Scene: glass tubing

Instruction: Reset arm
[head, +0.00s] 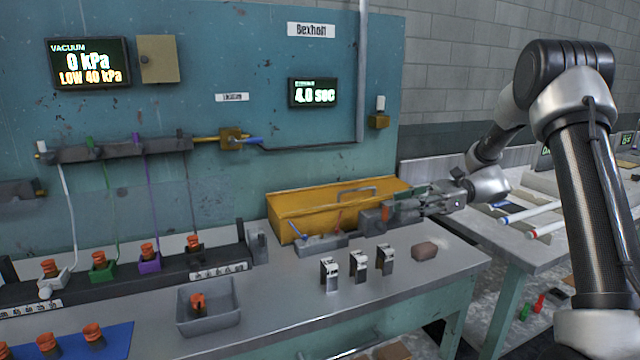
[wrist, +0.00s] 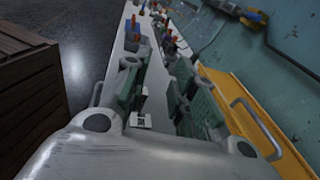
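My gripper (head: 388,212) reaches in from the right in the head view, over the back of the bench and in front of the yellow toolbox (head: 300,211). In the wrist view my gripper (wrist: 157,75) shows two fingers with green pads, with a gap between them. Nothing is held in the gap; the bench top shows through it. The toolbox's yellow side also shows along the right of the wrist view (wrist: 262,125). In the head view the fingertips blend with the dark and grey items behind them, so their clearance is hard to tell.
Three small black-and-white blocks (head: 358,262) and a brown block (head: 425,249) are on the bench below my gripper. A grey tray (head: 208,318) holds an orange-capped piece. The teal panel (head: 230,100) rises behind. A second table (head: 520,238) with tubes stands right.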

